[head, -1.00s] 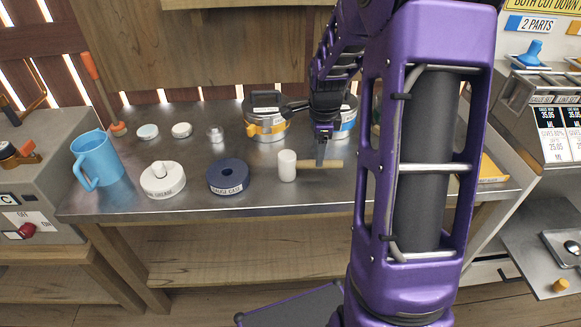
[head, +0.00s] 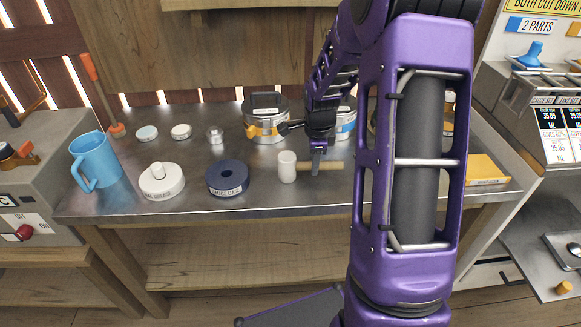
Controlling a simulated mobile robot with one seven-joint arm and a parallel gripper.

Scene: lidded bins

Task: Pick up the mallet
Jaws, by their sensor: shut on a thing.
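The mallet lies on the metal bench top, with a white cylindrical head (head: 287,166) at the left and a light wooden handle (head: 332,165) pointing right. My gripper (head: 316,170) is above the bench and points down, with its fingers around the handle just right of the head. It is shut on the handle. The fingers hide a short piece of the handle. I cannot tell whether the mallet is touching the bench or slightly above it.
Left of the mallet are a dark blue round lid (head: 227,178), a white knobbed lid (head: 161,181) and a blue jug (head: 95,160). Metal bins (head: 267,118) stand behind. A yellow box (head: 486,169) lies at the right. The bench front around the mallet is clear.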

